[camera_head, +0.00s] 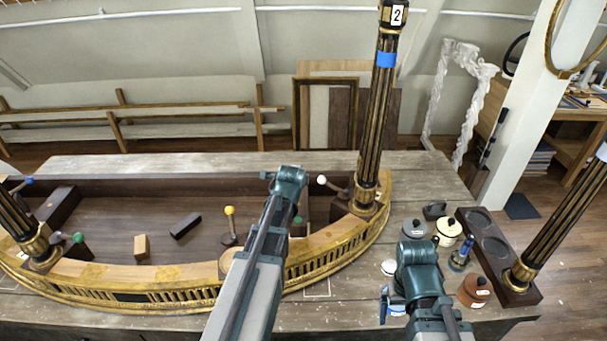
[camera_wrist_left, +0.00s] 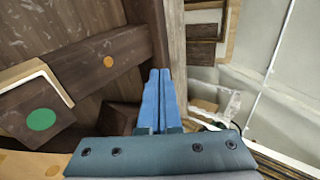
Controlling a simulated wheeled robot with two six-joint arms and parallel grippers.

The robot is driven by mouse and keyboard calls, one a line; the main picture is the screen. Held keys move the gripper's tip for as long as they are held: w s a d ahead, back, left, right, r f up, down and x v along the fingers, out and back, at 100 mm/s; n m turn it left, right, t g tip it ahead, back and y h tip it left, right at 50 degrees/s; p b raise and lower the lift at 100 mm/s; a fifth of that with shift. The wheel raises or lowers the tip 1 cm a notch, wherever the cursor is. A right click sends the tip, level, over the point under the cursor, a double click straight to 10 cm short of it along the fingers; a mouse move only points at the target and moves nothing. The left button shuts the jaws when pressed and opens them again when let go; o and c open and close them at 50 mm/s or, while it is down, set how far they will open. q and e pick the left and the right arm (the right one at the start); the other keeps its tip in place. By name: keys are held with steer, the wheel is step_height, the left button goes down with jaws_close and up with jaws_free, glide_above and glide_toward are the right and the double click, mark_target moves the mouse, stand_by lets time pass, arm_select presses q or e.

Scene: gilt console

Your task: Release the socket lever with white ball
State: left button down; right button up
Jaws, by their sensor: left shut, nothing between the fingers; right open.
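The lever with the white ball (camera_head: 322,180) leans left from a dark socket block at the foot of the black-and-gold column (camera_head: 376,120) labelled 2. The column stands upright in its gold base on the curved gilt console (camera_head: 330,250). My left gripper (camera_head: 288,180) is just left of the white ball, and its fingers are mostly hidden in the head view. In the left wrist view its blue fingers (camera_wrist_left: 160,75) are shut and empty, beside dark wood; the white ball does not show there. My right gripper (camera_head: 392,305) is open, low over the table at right.
Levers with yellow (camera_head: 229,210), green (camera_head: 78,237) and blue (camera_head: 28,180) balls stand farther left. Small pots (camera_head: 448,230), a blue-handled tool (camera_head: 461,254) and a dark tray (camera_head: 505,265) crowd the right side. Loose blocks (camera_head: 186,225) lie inside the console.

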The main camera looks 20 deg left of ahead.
arm_select(q)
steer(key=s+r, duration=0.1)
steer(key=s+a+r+p, duration=0.1)
steer(key=shift+s+r+p, duration=0.15)
steer(key=shift+s+p, duration=0.15)
steer(key=shift+s, duration=0.1)
stand_by(0.3)
